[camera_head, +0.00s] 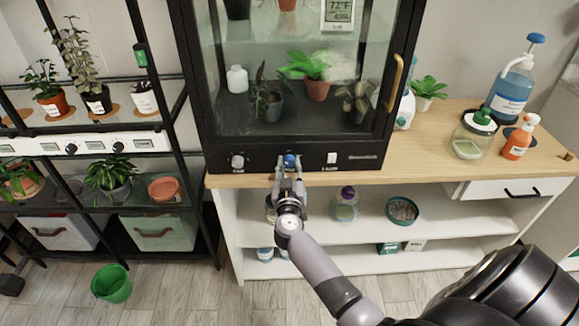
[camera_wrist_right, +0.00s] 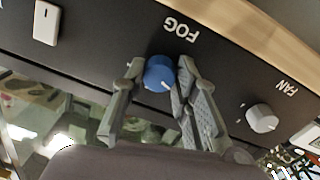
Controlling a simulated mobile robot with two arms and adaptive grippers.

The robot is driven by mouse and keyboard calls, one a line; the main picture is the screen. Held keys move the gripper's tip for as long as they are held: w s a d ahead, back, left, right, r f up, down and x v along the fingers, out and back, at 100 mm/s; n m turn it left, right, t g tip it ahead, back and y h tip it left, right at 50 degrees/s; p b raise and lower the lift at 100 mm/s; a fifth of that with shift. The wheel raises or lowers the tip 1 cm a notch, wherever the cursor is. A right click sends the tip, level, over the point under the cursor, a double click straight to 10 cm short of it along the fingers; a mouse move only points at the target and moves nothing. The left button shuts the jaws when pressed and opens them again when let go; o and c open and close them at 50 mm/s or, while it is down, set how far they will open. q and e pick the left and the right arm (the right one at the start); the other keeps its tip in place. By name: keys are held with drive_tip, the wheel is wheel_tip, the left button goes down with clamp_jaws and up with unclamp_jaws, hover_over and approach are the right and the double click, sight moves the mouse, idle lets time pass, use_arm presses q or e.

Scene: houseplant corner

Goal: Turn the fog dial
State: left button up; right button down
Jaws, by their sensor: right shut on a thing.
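The fog dial is a blue knob (camera_head: 290,161) on the black front panel of the glass plant cabinet (camera_head: 280,148). In the right wrist view the blue knob (camera_wrist_right: 159,74) sits below the word FOG and has a white pointer line. My right gripper (camera_head: 291,170) is at the panel, with one finger on each side of the knob. In the right wrist view my right gripper (camera_wrist_right: 160,80) is shut on the knob. My left gripper does not show in either view.
A white fan dial (camera_head: 238,162) and a white switch (camera_head: 332,158) flank the fog dial. Several potted plants stand inside the cabinet.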

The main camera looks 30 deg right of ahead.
drive_tip(key=m+p, duration=0.3)
drive_tip(key=shift+a+r, duration=0.1)
drive_tip(key=shift+r, duration=0.05)
drive_tip(key=shift+m+p, duration=0.55)
drive_tip(key=shift+m, duration=0.35)
drive_tip(key=m+p, duration=0.1)
drive_tip(key=m, duration=0.1)
drive_tip(key=shift+m, duration=0.3)
drive_tip(key=m, duration=0.2)
drive_tip(key=shift+m, duration=0.3)
drive_tip(key=shift+m+y+p, duration=0.3)
drive_tip(key=shift+m+p, duration=0.05)
drive_tip(key=shift+m, duration=1.35)
